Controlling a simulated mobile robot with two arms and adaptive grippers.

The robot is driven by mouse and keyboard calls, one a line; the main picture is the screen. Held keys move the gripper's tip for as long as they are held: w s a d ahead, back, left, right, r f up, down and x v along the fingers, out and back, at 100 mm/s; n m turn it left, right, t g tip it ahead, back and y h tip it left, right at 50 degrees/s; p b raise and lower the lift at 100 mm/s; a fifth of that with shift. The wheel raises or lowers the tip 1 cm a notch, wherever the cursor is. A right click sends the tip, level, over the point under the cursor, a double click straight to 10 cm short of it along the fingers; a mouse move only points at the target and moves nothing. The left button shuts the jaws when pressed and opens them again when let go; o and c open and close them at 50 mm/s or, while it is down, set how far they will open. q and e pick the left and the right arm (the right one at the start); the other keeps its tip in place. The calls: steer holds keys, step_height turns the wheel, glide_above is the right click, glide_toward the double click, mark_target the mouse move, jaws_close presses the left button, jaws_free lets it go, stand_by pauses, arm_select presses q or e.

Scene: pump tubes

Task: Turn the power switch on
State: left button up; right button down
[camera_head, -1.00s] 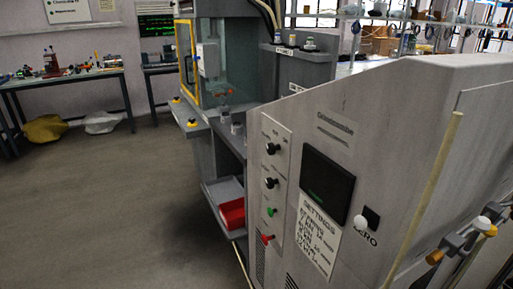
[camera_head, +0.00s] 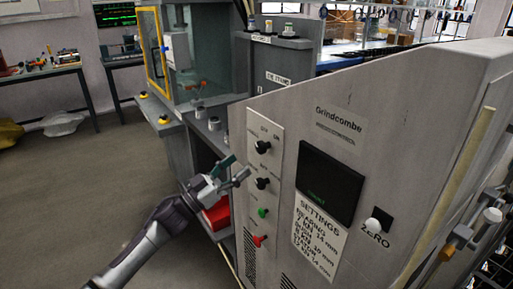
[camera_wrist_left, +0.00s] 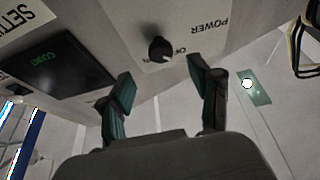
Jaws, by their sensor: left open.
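The power switch (camera_head: 262,147) is a black rotary knob, topmost on the white control strip of the grey Grindcombe machine, with small OFF and ON marks by it. In the left wrist view the knob (camera_wrist_left: 160,49) shows beside the word POWER, upside down there. My left gripper (camera_head: 235,169) is open, its fingers pointing at the strip from the left, just below the knob's height in the picture. In the wrist view the left gripper (camera_wrist_left: 161,72) has its two teal-padded fingertips on either side of the knob's line, apart from it. My right gripper is not in view.
Below the switch sit a second black knob (camera_head: 262,183), a green button (camera_head: 263,212) and a red one (camera_head: 259,240). A dark screen (camera_head: 329,184) and a settings label (camera_head: 319,235) are to the right.

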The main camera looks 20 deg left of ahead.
mark_target(258, 149)
arm_select(q)
steer(key=p+x, duration=0.1)
steer(key=x, duration=0.6)
steer(key=shift+w+d, duration=0.15)
steer(key=shift+w, duration=0.1)
steer(key=c, duration=1.1)
